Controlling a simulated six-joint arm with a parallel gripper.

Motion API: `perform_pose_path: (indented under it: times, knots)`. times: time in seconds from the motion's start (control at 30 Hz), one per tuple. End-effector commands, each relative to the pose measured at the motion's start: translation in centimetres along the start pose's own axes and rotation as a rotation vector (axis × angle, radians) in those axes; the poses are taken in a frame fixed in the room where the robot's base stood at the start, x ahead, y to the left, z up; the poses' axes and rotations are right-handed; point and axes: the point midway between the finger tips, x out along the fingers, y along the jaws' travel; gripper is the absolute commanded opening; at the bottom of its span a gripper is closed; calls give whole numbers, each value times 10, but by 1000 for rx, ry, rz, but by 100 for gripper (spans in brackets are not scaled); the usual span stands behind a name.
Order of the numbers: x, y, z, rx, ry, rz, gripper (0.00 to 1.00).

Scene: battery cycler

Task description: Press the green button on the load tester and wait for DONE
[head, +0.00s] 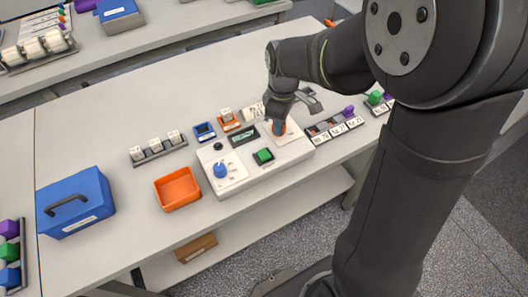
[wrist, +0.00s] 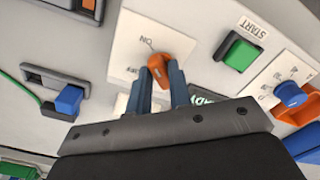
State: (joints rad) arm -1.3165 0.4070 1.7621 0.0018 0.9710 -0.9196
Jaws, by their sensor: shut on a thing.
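The load tester (head: 237,187) is a white box on the bench in the head view. Its green button (head: 264,156) sits in a dark frame and also shows in the wrist view (wrist: 240,54), beside a START label. My gripper (wrist: 160,82) is shut on the orange knob (wrist: 178,70) of the ON/OFF switch plate (wrist: 134,38); the knob also shows in the head view (head: 279,129). The green button is apart from my fingers, to their right in the wrist view. A dark display (wrist: 206,99) is partly hidden by my gripper; its visible letters look like the end of READY.
A blue dial (head: 220,170) stands on the tester's left part. An orange bin (head: 177,190) and a blue case (head: 73,204) lie further left. Racks of cells (head: 158,150) and a slotted tray (head: 336,128) flank the tester. Bench space at the back left is free.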

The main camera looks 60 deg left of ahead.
Motion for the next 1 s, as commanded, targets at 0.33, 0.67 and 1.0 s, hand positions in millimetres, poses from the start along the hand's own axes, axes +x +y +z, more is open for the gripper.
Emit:
perform_pose_path:
  times: [0.33,0.67,1.0]
  knots:
    - [-25,-13,-21,18,-72,53,0]
    - [-60,-63,-18,127,-439,187,0]
    - [-106,-87,-19,269,-637,449,0]
